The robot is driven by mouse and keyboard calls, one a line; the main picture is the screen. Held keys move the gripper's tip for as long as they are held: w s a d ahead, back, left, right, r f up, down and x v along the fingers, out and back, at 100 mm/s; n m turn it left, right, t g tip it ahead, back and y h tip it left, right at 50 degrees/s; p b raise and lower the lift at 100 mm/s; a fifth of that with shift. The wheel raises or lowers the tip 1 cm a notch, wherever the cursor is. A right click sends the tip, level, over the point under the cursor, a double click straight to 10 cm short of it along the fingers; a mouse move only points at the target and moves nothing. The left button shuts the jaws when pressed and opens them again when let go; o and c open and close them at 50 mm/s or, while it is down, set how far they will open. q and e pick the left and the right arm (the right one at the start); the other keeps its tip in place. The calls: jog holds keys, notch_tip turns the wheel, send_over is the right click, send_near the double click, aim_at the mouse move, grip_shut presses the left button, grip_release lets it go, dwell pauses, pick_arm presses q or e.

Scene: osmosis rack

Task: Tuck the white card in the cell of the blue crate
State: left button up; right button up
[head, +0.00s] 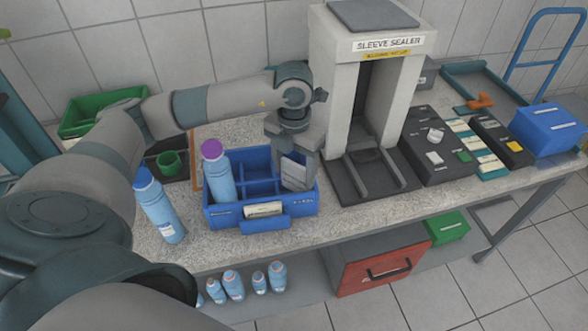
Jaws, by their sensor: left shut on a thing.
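The blue crate (308,203) stands on the speckled bench with its inside split into cells. The white card (295,174) is upright and slightly tilted at the crate's right end. Its lower part is at the right-hand cell, and I cannot tell how deep it sits. My left gripper (298,151) is above the crate's back right corner, pointing down, shut on the card's upper part; its fingertips are partly hidden. A blue bottle with a purple cap (216,170) stands in the crate's left side. My right gripper is not in view.
A blue-capped bottle (160,207) stands left of the crate. The sleeve sealer (391,90) stands close on the right. A pale roll-like item (263,210) is at the crate's front. A green bin (90,118) is at the back left. Several bottles sit on the shelf below.

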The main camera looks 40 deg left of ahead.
pick_arm(q)
jog(key=o, duration=1.1)
jog(key=shift+r, duration=0.15)
jog(key=shift+r+p, duration=0.7)
jog(key=shift+r, duration=0.55)
jog(key=shift+r+p, duration=1)
jog(key=shift+r, duration=1.1)
jog(key=shift+s, duration=0.1)
